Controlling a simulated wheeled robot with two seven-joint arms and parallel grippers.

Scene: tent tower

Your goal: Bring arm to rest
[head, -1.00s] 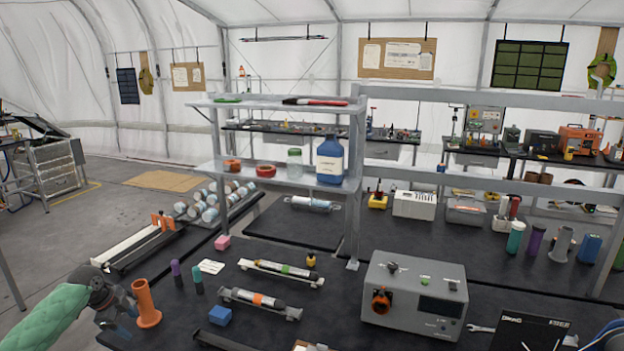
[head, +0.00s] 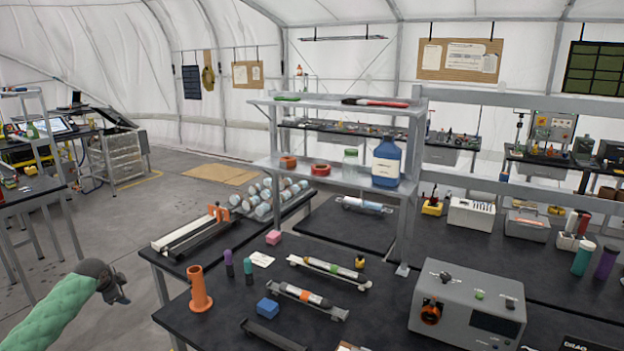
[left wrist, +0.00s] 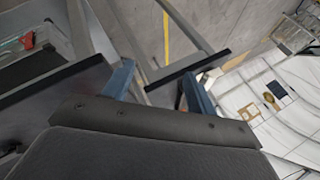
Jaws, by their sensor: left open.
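My left arm, in a green sleeve, comes in from the lower left of the head view. My left gripper (head: 118,290) is off the left edge of the black table (head: 180,320), over the grey floor. In the left wrist view its two blue fingers (left wrist: 160,90) are spread apart with nothing between them. An orange cylinder with a flared base (head: 199,290) stands upright on the table to the right of the gripper, apart from it. My right gripper is not in view.
Another table (head: 30,190) stands at the far left. Floor between is clear.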

